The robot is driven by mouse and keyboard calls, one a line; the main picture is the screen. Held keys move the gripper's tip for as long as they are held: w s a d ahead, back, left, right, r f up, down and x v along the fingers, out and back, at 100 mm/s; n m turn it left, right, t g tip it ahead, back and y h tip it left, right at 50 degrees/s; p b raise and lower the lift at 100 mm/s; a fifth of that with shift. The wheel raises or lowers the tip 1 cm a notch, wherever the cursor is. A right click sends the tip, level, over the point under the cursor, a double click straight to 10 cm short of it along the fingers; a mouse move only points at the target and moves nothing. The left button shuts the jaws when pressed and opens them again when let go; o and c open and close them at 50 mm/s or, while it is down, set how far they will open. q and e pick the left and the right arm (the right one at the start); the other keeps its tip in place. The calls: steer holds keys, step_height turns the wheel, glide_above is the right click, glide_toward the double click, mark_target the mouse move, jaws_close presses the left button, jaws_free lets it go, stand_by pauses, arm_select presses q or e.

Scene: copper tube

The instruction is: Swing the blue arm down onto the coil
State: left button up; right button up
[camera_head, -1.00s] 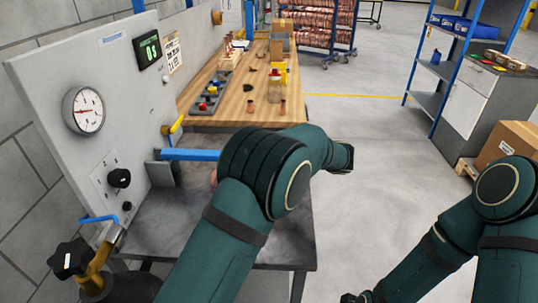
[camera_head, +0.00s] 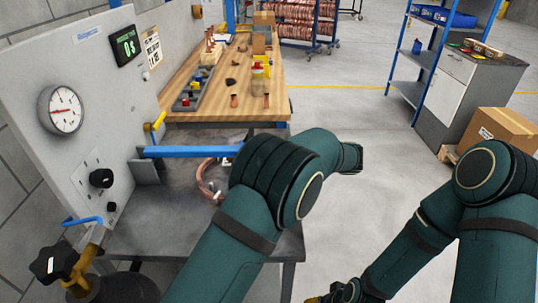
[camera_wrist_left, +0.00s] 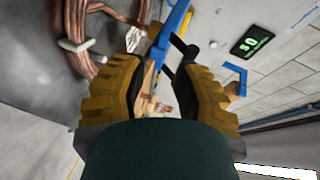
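The blue arm (camera_head: 190,151) juts out level to the right from a grey bracket (camera_head: 147,171) at the panel's foot. The copper coil (camera_head: 203,182) lies on the grey bench below it, partly hidden by my left arm. In the left wrist view the coil (camera_wrist_left: 92,28) is at upper left, with a white tag. My left gripper (camera_wrist_left: 160,68) has its yellow-and-black fingers apart. The blue arm (camera_wrist_left: 174,28) runs across the gap between the fingertips; its depth relative to them is unclear. My right gripper (camera_head: 318,299) barely shows at the bottom edge.
The grey panel (camera_head: 85,125) with gauge (camera_head: 61,109), knob and green display stands at left. A brass valve (camera_head: 75,262) is at lower left. The wooden bench (camera_head: 215,118) behind holds small parts. Open floor (camera_head: 345,110) lies right; a carton (camera_head: 497,134) stands beyond.

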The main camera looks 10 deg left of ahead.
arm_select(q)
steer(key=s+d+f, duration=0.1)
steer(key=s+d, duration=0.1)
steer(key=d, duration=0.7)
steer(key=shift+s+f, duration=0.35)
stand_by(0.4)
steer(key=shift+r, duration=0.15)
stand_by(0.4)
step_height(320, 180, up, 10)
stand_by(0.4)
steer(key=shift+d, duration=0.1)
